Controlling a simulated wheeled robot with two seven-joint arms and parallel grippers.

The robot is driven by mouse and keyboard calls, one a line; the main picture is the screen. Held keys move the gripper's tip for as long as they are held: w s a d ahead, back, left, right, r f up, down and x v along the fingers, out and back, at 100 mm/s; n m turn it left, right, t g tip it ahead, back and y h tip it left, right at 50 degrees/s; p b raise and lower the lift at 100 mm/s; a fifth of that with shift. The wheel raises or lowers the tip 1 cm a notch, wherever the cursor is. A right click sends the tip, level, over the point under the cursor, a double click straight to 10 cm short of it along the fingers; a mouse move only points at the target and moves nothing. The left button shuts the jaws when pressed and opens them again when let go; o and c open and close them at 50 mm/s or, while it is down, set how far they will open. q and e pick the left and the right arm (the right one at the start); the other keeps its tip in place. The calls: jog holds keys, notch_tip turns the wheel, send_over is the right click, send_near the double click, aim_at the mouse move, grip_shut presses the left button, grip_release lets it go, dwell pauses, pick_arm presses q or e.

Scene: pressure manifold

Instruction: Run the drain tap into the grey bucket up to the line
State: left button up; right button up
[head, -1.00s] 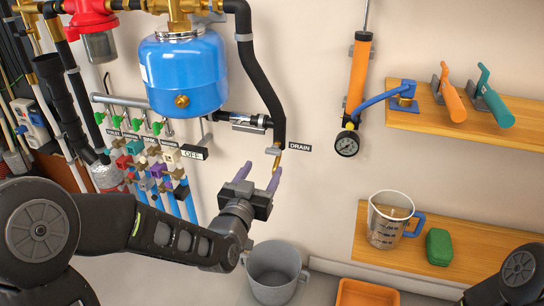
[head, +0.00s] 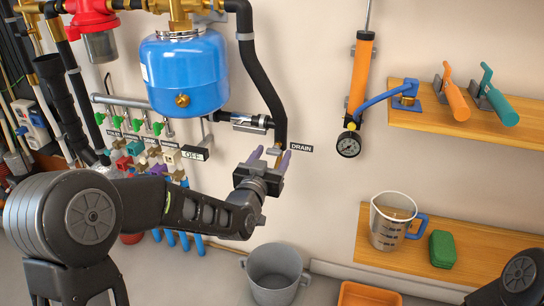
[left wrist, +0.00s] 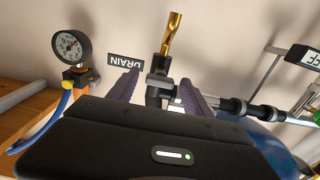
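The drain tap (head: 276,151) hangs at the end of the black pipe, beside its DRAIN label (head: 301,147). My left gripper (head: 270,160) is at the tap, with its two purple fingers apart. In the left wrist view the fingers stand on either side of the tap's handle (left wrist: 158,82), with gaps between. The brass spout (left wrist: 171,35) points away beyond the fingertips. The grey bucket (head: 275,268) stands upright on the floor below. No water stream shows, and I cannot make out a line in the bucket. My right gripper is out of view.
A blue tank (head: 185,75) hangs left of the tap. A hand pump with a gauge (head: 348,145) is on the wall to the right. A shelf (head: 480,250) holds a measuring jug (head: 392,220) and a green block (head: 441,249). An orange tray (head: 367,294) is beside the bucket.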

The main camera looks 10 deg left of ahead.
pick_arm(q)
grip_shut()
dwell(0.4)
jog(key=shift+f+n+b, duration=0.15)
jog(key=shift+n+b, duration=0.65)
jog(key=shift+b, duration=0.15)
jog(key=n+b, duration=0.2)
jog(key=b, duration=0.1)
jog(key=shift+n, duration=0.4)
jog(key=shift+n+b, duration=0.95)
jog(key=shift+n, duration=0.05)
jog(key=shift+n+b, duration=0.5)
jog(key=shift+n, duration=0.1)
